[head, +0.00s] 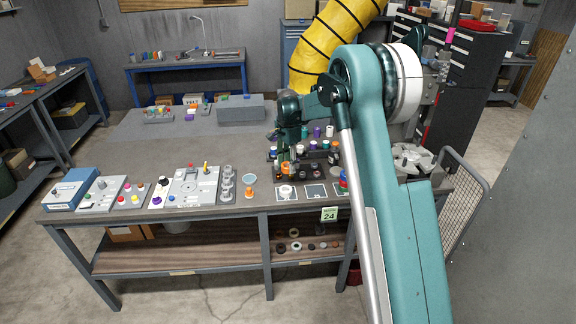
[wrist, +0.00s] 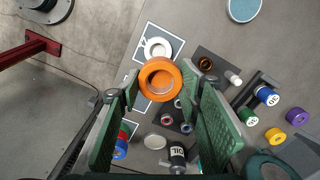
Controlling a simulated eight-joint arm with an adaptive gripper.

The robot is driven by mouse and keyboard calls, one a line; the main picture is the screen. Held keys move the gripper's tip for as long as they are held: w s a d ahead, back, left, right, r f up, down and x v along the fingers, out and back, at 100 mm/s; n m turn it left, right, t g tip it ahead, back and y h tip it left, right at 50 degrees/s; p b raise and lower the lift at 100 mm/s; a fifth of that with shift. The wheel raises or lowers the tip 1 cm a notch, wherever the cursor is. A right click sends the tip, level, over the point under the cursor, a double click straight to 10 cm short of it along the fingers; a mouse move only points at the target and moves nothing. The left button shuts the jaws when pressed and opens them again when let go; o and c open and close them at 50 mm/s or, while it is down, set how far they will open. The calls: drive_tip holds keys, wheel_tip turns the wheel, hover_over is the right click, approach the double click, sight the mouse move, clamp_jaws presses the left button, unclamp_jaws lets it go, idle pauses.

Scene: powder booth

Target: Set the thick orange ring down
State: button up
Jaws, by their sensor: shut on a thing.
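The thick orange ring (wrist: 146,82) is between the green finger pads of my gripper (wrist: 160,84), which is shut on it. In the wrist view, the ring covers part of a dark square card with a white border (wrist: 152,104); how high it is above the card is hard to tell. A white ring (wrist: 157,47) lies on the neighbouring card, and it also shows in the head view (head: 286,191). In the head view, my gripper (head: 286,170) is over the front part of the bench, and the orange ring is small and partly hidden there.
Small bottles and jars crowd the bench around the gripper, including a black bottle (wrist: 177,157) and a yellow jar (wrist: 275,136). An orange-based round piece (head: 249,181) and grey stacked rings (head: 228,183) stand left of the cards. The bench's front edge (head: 250,209) is close.

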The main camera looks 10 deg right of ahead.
drive_tip(key=s+d+f+m+b, duration=0.1)
drive_tip(key=d+f+m, duration=0.1)
drive_tip(key=d, duration=1.1)
drive_tip(key=shift+f+b, duration=0.3)
drive_tip(key=shift+f, duration=0.05)
drive_tip(key=shift+d, duration=0.1)
hover_over(316, 191)
drive_tip(key=shift+f, duration=3.15)
drive_tip(key=shift+f, duration=0.1)
drive_tip(key=shift+f, duration=1.75)
drive_tip(key=shift+f, duration=0.15)
